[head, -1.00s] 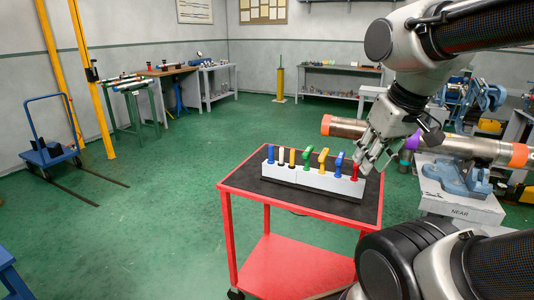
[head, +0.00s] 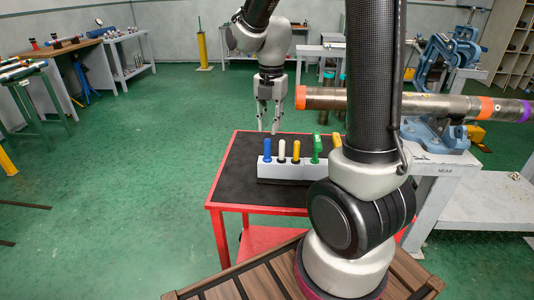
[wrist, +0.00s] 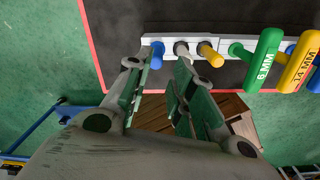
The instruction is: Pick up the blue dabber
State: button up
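The blue dabber (head: 267,149) stands upright at the left end of the grey rack (head: 285,168) in the head view. In the wrist view the blue dabber (wrist: 157,53) shows from above, just beyond the gap between my fingers. My gripper (head: 268,126) points down above and a little behind the rack's left end, apart from the dabber. In the wrist view my gripper (wrist: 158,70) has its two fingers spread with nothing between them, so it is open and empty.
Right of the blue dabber stand a white dabber (head: 282,150) and a yellow one (head: 296,151), then a green-handled tool (head: 316,148). My arm hides the rack's right part. The red cart's black top (head: 235,175) is bare on the left. A pipe (head: 430,104) lies to the right.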

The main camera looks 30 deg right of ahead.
aim_at(267, 158)
jog(key=shift+w+f+n, duration=0.4)
jog(key=shift+f+n, duration=0.4)
jog(key=f, duration=0.7)
jog(key=shift+s+a+f, duration=0.3)
jog(key=shift+a+f, duration=0.05)
jog(key=shift+a, duration=0.05)
jog(key=c, duration=0.5)
